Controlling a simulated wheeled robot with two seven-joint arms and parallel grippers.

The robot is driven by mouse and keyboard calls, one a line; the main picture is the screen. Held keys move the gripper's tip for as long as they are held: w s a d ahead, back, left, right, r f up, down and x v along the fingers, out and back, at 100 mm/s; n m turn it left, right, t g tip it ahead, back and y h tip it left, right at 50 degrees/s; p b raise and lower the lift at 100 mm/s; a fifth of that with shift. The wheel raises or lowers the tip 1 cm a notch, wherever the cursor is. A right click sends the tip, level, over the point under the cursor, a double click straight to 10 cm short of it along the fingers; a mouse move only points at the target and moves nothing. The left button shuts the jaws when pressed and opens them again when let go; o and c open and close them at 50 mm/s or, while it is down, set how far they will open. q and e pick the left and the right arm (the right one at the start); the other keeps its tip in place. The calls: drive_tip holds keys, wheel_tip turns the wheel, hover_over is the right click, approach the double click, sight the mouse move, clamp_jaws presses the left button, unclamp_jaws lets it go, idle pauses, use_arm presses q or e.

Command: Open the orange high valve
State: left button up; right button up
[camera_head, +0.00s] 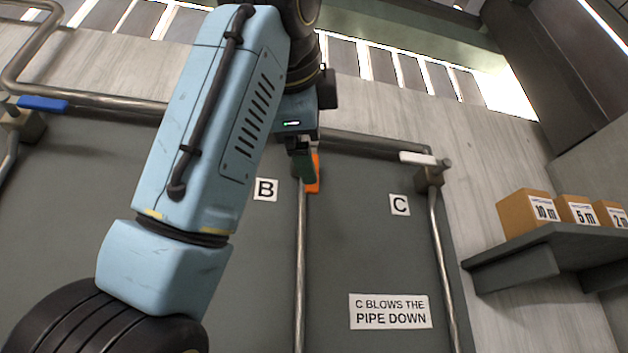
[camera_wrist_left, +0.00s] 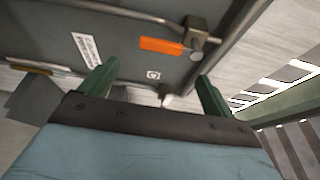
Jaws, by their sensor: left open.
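The orange valve handle (camera_head: 314,174) is partly hidden behind my left gripper (camera_head: 303,160) in the head view. It stands at the top of a vertical pipe, just right of the B label. In the left wrist view the orange handle (camera_wrist_left: 162,46) is a flat bar, fixed at its right end to a grey valve body (camera_wrist_left: 197,36). My left gripper's two green fingers (camera_wrist_left: 156,84) are spread apart with nothing seen held between them. The handle lies above and beyond the fingertips in that view. Contact cannot be told. My right gripper is in neither view.
A blue valve handle (camera_head: 42,103) is at the left and a white one (camera_head: 417,158) at the right, both on the pipework. A sign (camera_head: 390,311) reads "C blows the pipe down". A shelf (camera_head: 545,251) with boxes (camera_head: 527,206) stands at the right.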

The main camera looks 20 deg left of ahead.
use_arm(q)
drive_tip(key=s, duration=0.3)
drive_tip(key=shift+s+d+b, duration=0.15)
drive_tip(key=shift+d+b, duration=0.1)
drive_tip(key=shift+b, duration=0.05)
idle(0.4)
